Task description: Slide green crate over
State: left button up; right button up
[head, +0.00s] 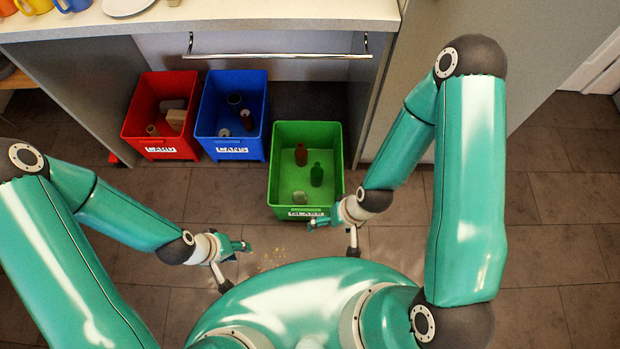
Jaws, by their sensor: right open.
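The green crate (284,211) stands on the floor, its front sticking out further towards me than the two crates to its left. Its front label seems to read GLASS, partly covered by my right gripper. A brown bottle (301,155), a green bottle (316,175) and a pale jar (300,197) are inside it. My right gripper (332,239) is open at the crate's front right corner; I cannot tell whether it touches. My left gripper (237,266) is open and empty, above the floor to the front left of the crate.
A red crate (166,150) and a blue crate (231,153) stand side by side under the counter (250,18). A metal rail (280,56) runs below the counter edge. A dark gap lies behind the green crate, beside the right cabinet panel. Small crumbs (268,258) lie on the floor.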

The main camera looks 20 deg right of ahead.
aim_at(323, 141)
jog(key=u, duration=1.05)
jog(key=k, duration=0.8)
jog(key=z, duration=0.45)
